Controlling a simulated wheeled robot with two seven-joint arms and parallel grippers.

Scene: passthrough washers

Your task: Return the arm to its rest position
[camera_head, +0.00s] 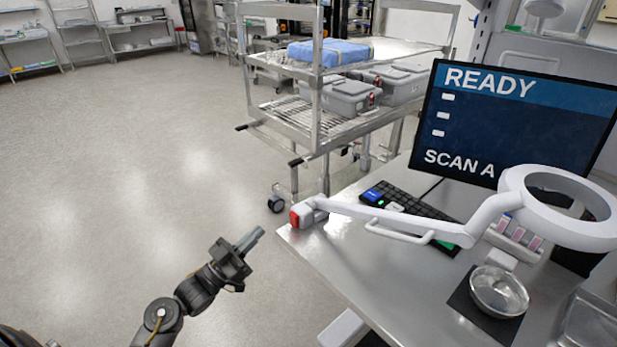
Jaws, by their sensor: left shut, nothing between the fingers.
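My left gripper (250,239) is in the lower left-middle of the head view, at the end of my dark left arm (170,314). It is shut and empty, with its grey fingers together and pointing up and to the right. It is over the open floor, left of the steel table's edge, and appears to touch nothing. My right gripper is not in view.
A steel table (345,262) on the right carries a white magnifier lamp (480,222), a keyboard (390,200), a monitor (515,115) and a glass bowl (499,291). A wheeled cart (318,130) with grey cases (350,96) stands behind. The floor (130,170) at left is clear.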

